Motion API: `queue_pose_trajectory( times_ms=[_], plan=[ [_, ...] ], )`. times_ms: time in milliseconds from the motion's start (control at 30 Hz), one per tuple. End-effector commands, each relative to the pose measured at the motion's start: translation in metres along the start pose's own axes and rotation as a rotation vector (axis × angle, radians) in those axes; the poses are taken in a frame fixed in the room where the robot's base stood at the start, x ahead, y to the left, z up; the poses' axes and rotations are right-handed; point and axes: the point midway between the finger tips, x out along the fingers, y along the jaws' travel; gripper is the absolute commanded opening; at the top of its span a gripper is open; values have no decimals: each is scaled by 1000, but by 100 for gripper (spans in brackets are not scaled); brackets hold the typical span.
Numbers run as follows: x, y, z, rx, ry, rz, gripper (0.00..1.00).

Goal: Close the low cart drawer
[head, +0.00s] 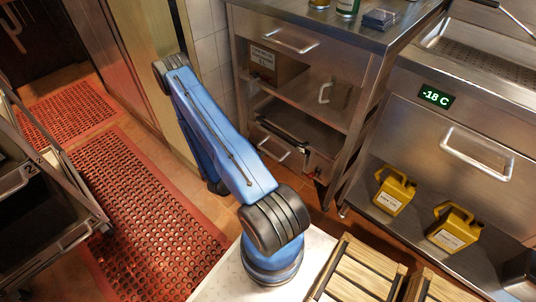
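A steel cart or cabinet stands at the upper middle, with a drawer front (285,39) at the top and open shelving below. Low in it is a drawer (276,151) with a bar handle. This low drawer appears pulled out, with a dark gap along its top; how far is hard to tell. My blue arm rises from the white surface and bends over to the left of this drawer. Its far end drops behind the forearm. My gripper is not visible, so its state and its distance from the drawer are hidden.
A dark wheeled cart (83,193) with black bins stands at the left edge. Red perforated mats (140,215) cover the floor between it and my arm. Wooden crates (362,268) are at the front. At right, yellow jugs (395,190) stand under a steel unit (470,120).

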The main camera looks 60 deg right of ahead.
Motion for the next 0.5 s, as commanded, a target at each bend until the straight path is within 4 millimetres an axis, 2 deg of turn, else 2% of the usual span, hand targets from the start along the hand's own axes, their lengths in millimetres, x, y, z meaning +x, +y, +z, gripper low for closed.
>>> queue_pose_trajectory(
  times_ms=[300, 500],
  plan=[
    [39, 0, -1, 2, 3, 0, 32],
    [57, 0, -1, 1, 2, 1, 32]
  ],
)
